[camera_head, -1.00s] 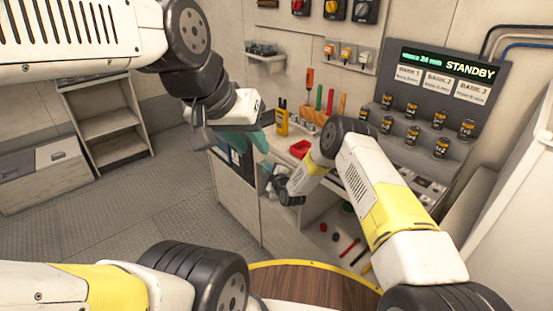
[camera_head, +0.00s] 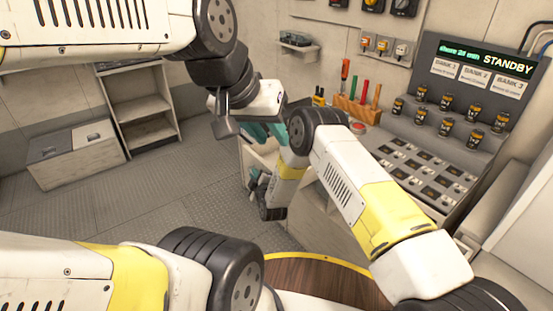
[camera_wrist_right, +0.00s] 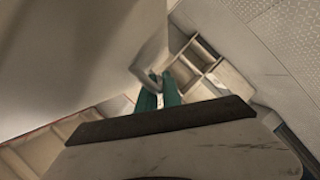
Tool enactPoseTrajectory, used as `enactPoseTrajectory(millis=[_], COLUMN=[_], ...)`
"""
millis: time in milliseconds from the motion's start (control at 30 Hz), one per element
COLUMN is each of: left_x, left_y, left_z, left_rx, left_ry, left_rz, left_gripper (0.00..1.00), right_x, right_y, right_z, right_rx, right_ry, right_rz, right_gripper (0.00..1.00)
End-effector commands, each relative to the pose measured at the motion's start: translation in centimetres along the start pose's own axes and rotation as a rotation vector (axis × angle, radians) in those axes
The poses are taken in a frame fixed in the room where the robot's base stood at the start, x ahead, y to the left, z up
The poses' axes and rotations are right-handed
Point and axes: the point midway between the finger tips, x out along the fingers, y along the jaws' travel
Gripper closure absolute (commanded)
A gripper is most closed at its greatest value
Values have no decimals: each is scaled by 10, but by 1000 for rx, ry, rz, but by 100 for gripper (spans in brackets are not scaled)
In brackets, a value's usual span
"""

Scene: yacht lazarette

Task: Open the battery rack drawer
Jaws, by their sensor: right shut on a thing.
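The battery rack console (camera_head: 484,70) stands at the back right, with a lit "STANDBY" screen and several small cells on its steps. My right gripper (camera_head: 264,196) is low by the left end of the counter, partly behind its own arm. In the right wrist view its teal fingers (camera_wrist_right: 158,92) are close together, shut on a pale part that looks like the drawer's handle; the grip itself is small and blurred. My left gripper (camera_head: 268,131) hangs higher, above the counter's left end. Its fingertips are partly hidden behind the right arm. The drawer front is mostly hidden by my arms.
A tool block (camera_head: 357,106) with coloured handles stands on the counter, left of a switch panel (camera_head: 413,172). The floor (camera_head: 150,205) between is clear. A round wooden top (camera_head: 325,278) is in front.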

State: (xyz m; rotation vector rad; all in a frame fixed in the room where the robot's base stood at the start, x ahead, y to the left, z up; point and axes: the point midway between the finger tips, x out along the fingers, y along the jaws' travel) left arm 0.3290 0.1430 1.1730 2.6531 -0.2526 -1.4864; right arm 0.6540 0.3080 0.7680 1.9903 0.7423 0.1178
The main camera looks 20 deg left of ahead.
Motion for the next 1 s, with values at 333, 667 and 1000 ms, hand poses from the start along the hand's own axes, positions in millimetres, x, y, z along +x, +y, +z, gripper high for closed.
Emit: enactPoseTrajectory(millis=[333, 667, 1000], left_x=[0, 0, 0], left_y=[0, 0, 0], left_z=[0, 0, 0], left_rx=[0, 0, 0], left_ry=[0, 0, 0], left_rz=[0, 0, 0], left_gripper=[69, 69, 69], right_x=[-3, -3, -17], right_y=[-6, -6, -6], right_z=[-6, -6, -7], right_rx=[0, 0, -1], right_ry=[-1, -1, -1], right_rz=[0, 0, -3], right_gripper=[100, 82, 82])
